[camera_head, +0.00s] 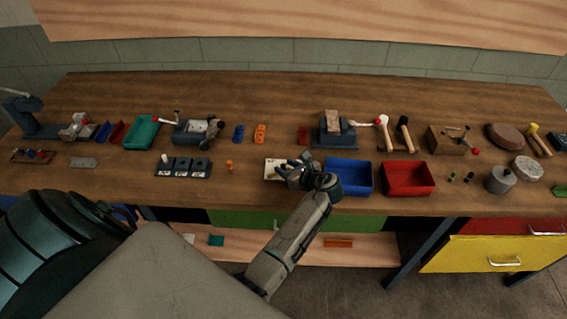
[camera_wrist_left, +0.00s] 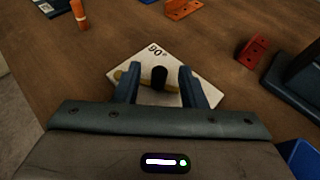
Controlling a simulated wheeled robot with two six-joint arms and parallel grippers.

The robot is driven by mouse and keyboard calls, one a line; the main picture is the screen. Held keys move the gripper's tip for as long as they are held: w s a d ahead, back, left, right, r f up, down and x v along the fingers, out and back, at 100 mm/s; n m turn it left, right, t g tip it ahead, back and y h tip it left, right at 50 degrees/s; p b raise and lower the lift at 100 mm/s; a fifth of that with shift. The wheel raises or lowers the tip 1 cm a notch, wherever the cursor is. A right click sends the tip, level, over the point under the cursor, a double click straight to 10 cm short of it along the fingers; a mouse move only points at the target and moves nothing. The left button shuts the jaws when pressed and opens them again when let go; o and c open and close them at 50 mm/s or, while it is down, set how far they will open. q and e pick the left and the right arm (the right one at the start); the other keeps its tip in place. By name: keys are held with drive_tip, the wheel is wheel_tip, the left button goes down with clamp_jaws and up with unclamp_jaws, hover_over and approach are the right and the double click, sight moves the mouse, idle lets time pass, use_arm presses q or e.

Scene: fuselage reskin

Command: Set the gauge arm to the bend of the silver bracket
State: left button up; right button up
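The gauge is a white plate (camera_head: 271,170) marked "90°", lying near the front edge of the bench. In the left wrist view the plate (camera_wrist_left: 178,56) carries a brass-coloured arm (camera_wrist_left: 119,75) and an upright black knob (camera_wrist_left: 159,78). My left gripper (camera_wrist_left: 158,86) is over the plate, its fingers apart on either side of the knob with gaps showing. In the head view the left gripper (camera_head: 296,174) hides part of the plate. A small flat silver piece (camera_head: 83,162), perhaps the bracket, lies at the left of the bench. My right gripper is not in view.
A blue bin (camera_head: 348,187) and a red bin (camera_head: 408,190) stand right of the gauge. An orange peg (camera_head: 229,166) stands to the left. The bench's back strip is clear.

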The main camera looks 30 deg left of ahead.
use_arm(q)
drive_tip(key=p+v, duration=0.4)
drive_tip(key=v, duration=0.3)
drive_tip(key=shift+s+d+r, duration=0.1)
drive_tip(key=shift+d+r, duration=0.2)
drive_tip(key=shift+s+d+p, duration=0.15)
drive_tip(key=shift+d+p, duration=0.15)
drive_tip(key=shift+d, duration=0.15)
